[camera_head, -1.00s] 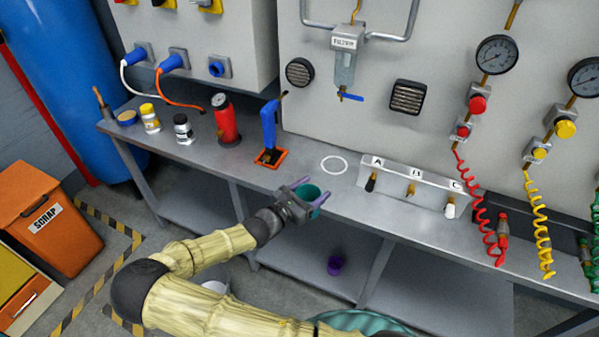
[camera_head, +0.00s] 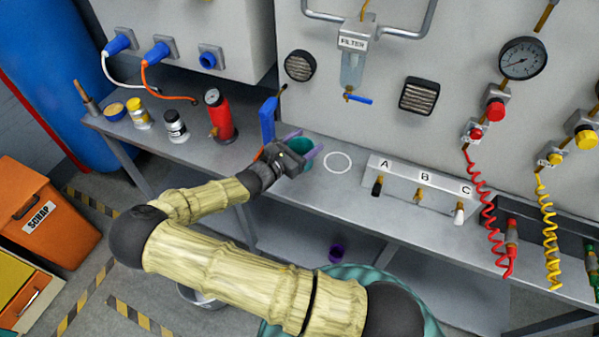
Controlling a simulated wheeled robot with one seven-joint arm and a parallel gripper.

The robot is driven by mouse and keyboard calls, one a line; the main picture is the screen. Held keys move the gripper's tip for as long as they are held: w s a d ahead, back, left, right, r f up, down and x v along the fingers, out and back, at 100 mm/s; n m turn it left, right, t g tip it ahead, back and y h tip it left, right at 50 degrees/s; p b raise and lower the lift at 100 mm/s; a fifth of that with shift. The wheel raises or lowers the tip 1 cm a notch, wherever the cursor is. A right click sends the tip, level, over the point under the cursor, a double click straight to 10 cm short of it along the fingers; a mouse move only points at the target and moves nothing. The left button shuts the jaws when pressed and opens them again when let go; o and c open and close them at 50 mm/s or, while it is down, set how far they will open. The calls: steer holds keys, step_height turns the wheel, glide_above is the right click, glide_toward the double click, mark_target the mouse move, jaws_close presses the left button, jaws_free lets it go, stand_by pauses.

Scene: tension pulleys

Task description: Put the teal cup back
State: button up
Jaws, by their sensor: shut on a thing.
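The teal cup (camera_head: 301,144) is between the purple-tipped fingers of my gripper (camera_head: 303,148), which is shut on it. The cup is over the grey bench (camera_head: 345,199), left of a white ring outline (camera_head: 337,163) marked on the bench top. The ring is empty. A small gap shows between the cup and the ring. I cannot tell whether the cup touches the bench. My gripper hides part of the blue-handled tool and its orange base.
A blue-handled tool (camera_head: 267,121) stands just left of my gripper. A rack marked A, B, C (camera_head: 425,184) stands right of the ring. A purple cup (camera_head: 337,251) is below the bench top.

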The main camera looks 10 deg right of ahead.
steer(key=shift+w, duration=0.3)
steer(key=shift+s+d, duration=0.15)
steer(key=shift+s, duration=0.4)
steer(key=f+p, duration=0.1)
steer(key=f, duration=0.5)
steer(key=shift+w+f, duration=0.1)
steer(key=shift+w, duration=0.1)
steer(key=shift+f, duration=0.1)
steer(key=shift+f, duration=1.75)
steer(key=shift+f, duration=0.15)
steer(key=o, duration=1.1)
steer(key=shift+c, duration=0.2)
